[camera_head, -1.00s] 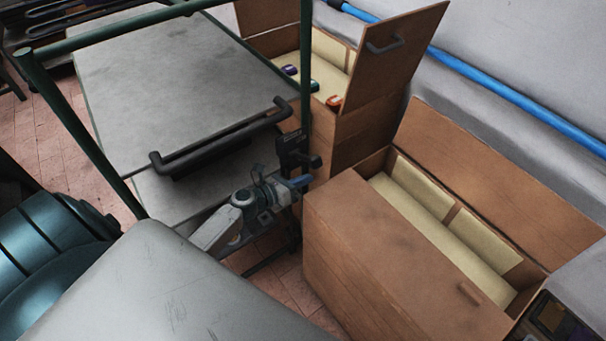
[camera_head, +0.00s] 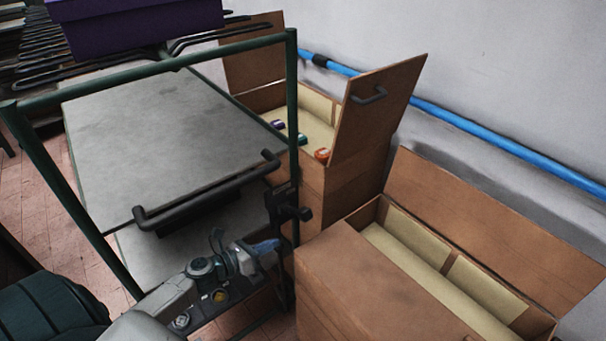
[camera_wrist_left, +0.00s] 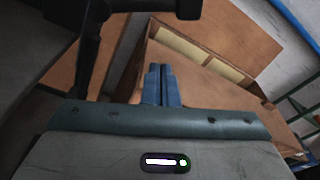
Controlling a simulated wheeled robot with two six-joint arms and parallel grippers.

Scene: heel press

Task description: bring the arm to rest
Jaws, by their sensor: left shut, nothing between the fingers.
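My left gripper (camera_head: 268,246) is in the lower middle of the head view, beside the dark latch or clamp (camera_head: 284,207) on the green frame's post. Its blue fingers are together with nothing between them, and they also show shut in the left wrist view (camera_wrist_left: 161,84). The gripper is in front of the grey-topped cart (camera_head: 170,150) and left of the near wooden box (camera_head: 350,285). Whether it touches the post I cannot tell. My right gripper is in neither view.
A black bar handle (camera_head: 205,190) runs along the cart's near edge. A far wooden box (camera_head: 345,190) with a raised lid holds several small coloured items. A purple box (camera_head: 140,25) sits at the top left. A blue pipe (camera_head: 480,133) runs along the wall.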

